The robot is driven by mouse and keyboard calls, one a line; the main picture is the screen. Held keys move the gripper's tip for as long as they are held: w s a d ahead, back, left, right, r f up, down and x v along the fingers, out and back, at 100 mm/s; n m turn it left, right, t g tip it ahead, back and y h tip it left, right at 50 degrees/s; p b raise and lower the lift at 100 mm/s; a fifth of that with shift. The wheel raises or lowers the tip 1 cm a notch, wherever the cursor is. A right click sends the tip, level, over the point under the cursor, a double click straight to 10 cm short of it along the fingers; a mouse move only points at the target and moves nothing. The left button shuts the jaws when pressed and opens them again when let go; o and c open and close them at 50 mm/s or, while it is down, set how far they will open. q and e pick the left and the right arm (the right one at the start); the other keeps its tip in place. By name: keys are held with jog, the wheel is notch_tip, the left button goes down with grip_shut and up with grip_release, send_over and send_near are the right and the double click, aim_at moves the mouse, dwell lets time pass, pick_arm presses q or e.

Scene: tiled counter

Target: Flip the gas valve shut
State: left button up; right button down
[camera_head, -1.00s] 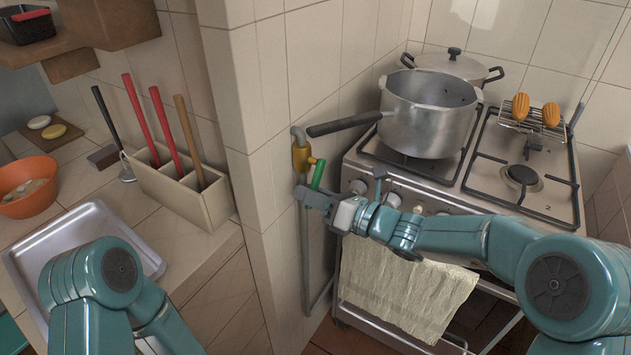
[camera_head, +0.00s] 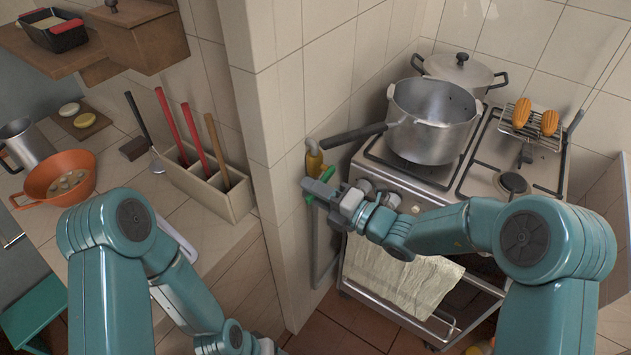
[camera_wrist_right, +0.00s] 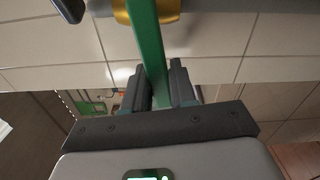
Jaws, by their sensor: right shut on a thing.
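The gas valve is a brass body (camera_head: 314,162) on a pipe at the tiled wall corner, left of the stove. Its green handle (camera_head: 328,174) is partly hidden by my right gripper (camera_head: 318,190) in the head view. In the right wrist view the green handle (camera_wrist_right: 146,35) runs down from the brass body (camera_wrist_right: 165,12) to between the two dark fingers (camera_wrist_right: 160,88), which are shut on it. The handle's exact angle to the pipe is hard to tell. My left arm bends down at the lower left; its gripper fingers are not visible.
A pot (camera_head: 433,125) stands on the stove, its long handle (camera_head: 352,134) reaching over just above the valve. A cloth (camera_head: 405,280) hangs on the oven front. A utensil holder (camera_head: 215,185) and an orange colander (camera_head: 58,178) are on the left counter.

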pick_arm(q)
jog(key=shift+r+p, duration=0.9)
jog(key=shift+r, duration=0.3)
pick_arm(e)
jog(key=shift+r+m, duration=0.45)
jog(key=shift+m, duration=0.35)
jog(key=c, duration=1)
grip_release()
jog(key=shift+d, duration=0.1)
pick_arm(q)
notch_tip(320, 180, down, 2)
jog(key=shift+f+b, duration=0.1)
jog(key=shift+b, duration=1.05)
pick_arm(e)
jog(key=v, duration=1.6)
jog(key=shift+s, duration=0.15)
